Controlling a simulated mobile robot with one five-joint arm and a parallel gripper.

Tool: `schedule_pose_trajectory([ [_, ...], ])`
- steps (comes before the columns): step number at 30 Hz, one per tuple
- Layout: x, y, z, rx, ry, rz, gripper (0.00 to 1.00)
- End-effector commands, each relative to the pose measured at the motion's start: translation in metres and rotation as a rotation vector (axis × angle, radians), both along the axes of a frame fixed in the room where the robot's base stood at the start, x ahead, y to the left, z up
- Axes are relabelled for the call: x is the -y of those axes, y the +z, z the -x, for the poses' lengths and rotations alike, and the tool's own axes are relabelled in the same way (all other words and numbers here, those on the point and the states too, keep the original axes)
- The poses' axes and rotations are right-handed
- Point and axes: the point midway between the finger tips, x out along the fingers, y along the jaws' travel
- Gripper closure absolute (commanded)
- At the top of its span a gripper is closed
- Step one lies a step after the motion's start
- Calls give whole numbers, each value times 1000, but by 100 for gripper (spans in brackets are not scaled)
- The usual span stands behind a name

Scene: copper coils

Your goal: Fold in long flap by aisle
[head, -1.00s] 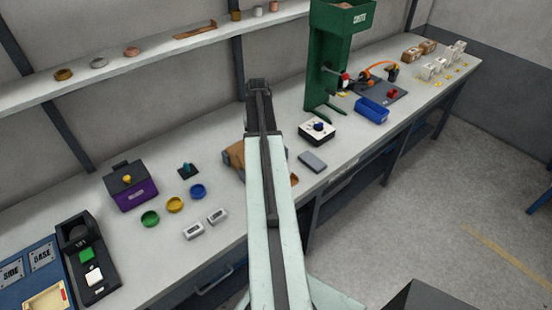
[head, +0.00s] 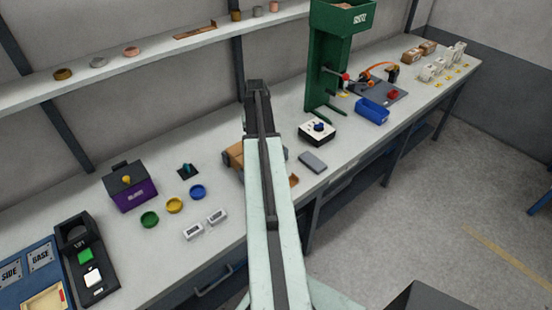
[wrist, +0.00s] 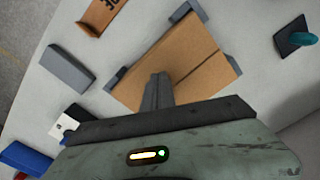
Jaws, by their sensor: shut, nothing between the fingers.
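The brown cardboard box (wrist: 185,60) lies below my gripper in the wrist view, with broad panels on top and a seam running between them. Grey corner brackets (wrist: 115,79) stand around it. I cannot tell clearly which panel is the long flap, or how far it is folded. My gripper (wrist: 159,80) is shut and empty; its fingertips overlap the box's near part in this view. Whether they touch it is unclear. In the head view my gripper (head: 257,86) is at the end of the raised arm, which hides most of the box (head: 234,155).
A grey block (wrist: 67,67) and a lettered cardboard piece (wrist: 100,14) lie beside the box. A dark stand with a teal top (wrist: 295,36) is at the right. The green press (head: 328,60), switch box (head: 318,132) and blue bin (head: 371,111) stand farther along the bench.

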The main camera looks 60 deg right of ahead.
Motion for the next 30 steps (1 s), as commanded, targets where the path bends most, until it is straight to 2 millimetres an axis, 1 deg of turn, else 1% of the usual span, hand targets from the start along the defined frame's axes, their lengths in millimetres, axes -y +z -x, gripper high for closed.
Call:
schedule_pose_trajectory([
  [3, 0, -6, 0, 0, 0, 0, 100],
  [19, 0, -22, 0, 0, 0, 0, 100],
  [26, 0, -19, 0, 0, 0, 0, 100],
  [30, 0, -8, 0, 0, 0, 0, 100],
])
